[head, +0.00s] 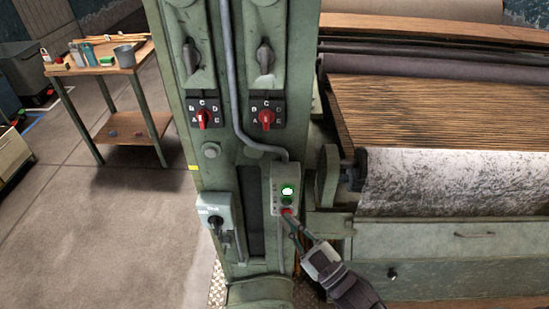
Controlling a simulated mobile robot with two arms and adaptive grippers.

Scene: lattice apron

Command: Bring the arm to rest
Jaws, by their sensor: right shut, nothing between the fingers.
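My right gripper (291,222) comes in from the lower right. Its fingers are shut with nothing between them. The tips are just below the red button (286,211) of a small control box (280,190) on the green machine column (215,170). I cannot tell whether they touch the button. A lit green button (287,190) shows above the red one. My left gripper is not in view.
Two red rotary selectors (203,118) and levers sit higher on the column, with a grey plug box (218,216) at lower left. Rollers (440,180) fill the right. A wooden table (108,70) with tools stands back left. Floor between is clear.

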